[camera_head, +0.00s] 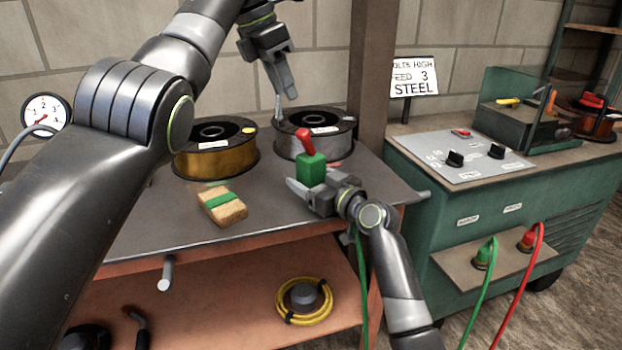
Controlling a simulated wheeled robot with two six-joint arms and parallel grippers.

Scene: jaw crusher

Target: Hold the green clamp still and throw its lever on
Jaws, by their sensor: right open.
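The green clamp (312,170) stands near the front right of the metal bench top, with its red lever (304,141) sticking up and tilted to the left. My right gripper (318,190) is open low at the clamp, with its fingers around the clamp's lower part. The fingers hide the clamp's base, and I cannot tell whether they touch it. My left gripper (286,106) is above and behind the clamp, pointing down. Its fingers look apart and empty, clear of the lever.
Two wire spools, one gold (215,146) and one grey (322,136), stand behind. A green cable (361,290) hangs at the bench's front. A green welder cabinet (440,210) stands right, beyond a wooden post (370,70).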

